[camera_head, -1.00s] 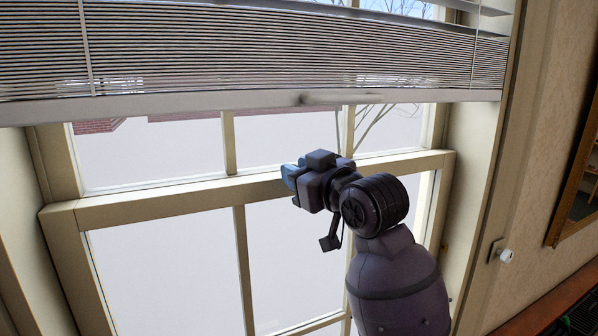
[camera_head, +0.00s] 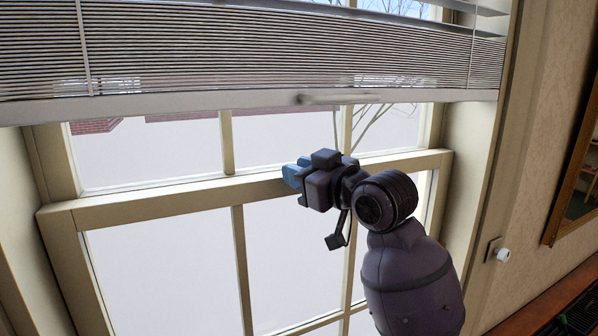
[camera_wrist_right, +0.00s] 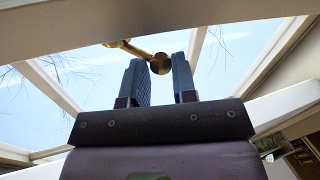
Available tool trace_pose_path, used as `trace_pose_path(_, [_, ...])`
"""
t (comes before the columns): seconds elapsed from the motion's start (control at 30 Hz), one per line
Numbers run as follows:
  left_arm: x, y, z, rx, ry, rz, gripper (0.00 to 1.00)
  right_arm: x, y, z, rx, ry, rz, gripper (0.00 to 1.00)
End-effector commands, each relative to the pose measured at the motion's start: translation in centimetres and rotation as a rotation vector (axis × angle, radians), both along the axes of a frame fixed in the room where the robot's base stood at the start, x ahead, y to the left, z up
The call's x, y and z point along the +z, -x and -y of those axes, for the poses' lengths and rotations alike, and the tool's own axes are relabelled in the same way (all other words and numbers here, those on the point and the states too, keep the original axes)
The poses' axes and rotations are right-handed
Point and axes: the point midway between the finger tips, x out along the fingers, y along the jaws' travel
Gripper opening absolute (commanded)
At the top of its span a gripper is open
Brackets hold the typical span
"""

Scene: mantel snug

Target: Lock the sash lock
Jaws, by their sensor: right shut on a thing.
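The sash lock (camera_wrist_right: 159,62) shows in the right wrist view as a brass piece with a round knob and a lever reaching up and left. My right gripper (camera_wrist_right: 160,80) has its two blue fingers on either side of the knob, shut on it. In the head view, my right gripper (camera_head: 292,175) is at the middle of the window's meeting rail (camera_head: 160,204); the gripper hides the lock there. My left gripper is not in view.
A horizontal blind (camera_head: 250,50) hangs across the upper window, its bottom rail above my right gripper. Window panes lie behind the arm. A white knob (camera_head: 503,255) is on the right side, near a framed mirror (camera_head: 570,190).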

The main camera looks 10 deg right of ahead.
Motion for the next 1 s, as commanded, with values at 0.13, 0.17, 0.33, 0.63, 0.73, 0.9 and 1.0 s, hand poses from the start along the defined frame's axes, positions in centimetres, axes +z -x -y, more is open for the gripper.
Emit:
trace_pose_path(0.13, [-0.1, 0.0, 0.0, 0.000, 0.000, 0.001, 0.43, -0.1, 0.0, 0.6, 0.066, 0.005, 0.000, 0.02])
trace_pose_path(0.17, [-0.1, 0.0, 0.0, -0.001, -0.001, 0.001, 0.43, -0.1, 0.0, 0.7, 0.084, 0.005, -0.001, 0.02])
trace_pose_path(0.33, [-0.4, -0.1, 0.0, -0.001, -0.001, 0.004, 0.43, -0.1, 0.1, 1.5, 0.194, 0.005, 0.000, 0.01])
trace_pose_path(0.63, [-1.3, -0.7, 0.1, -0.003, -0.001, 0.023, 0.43, -0.2, 0.0, 2.8, 0.387, 0.002, 0.000, 0.00])
trace_pose_path(0.73, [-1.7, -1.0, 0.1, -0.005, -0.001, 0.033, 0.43, -0.2, -0.1, 3.2, 0.453, 0.001, 0.003, 0.00])
trace_pose_path(0.9, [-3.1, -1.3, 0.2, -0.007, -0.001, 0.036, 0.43, -0.3, -0.3, 3.9, 0.565, -0.002, 0.002, 0.00])
trace_pose_path(1.0, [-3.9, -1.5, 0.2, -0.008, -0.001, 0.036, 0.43, -0.4, -0.4, 4.3, 0.628, -0.002, 0.002, 0.00])
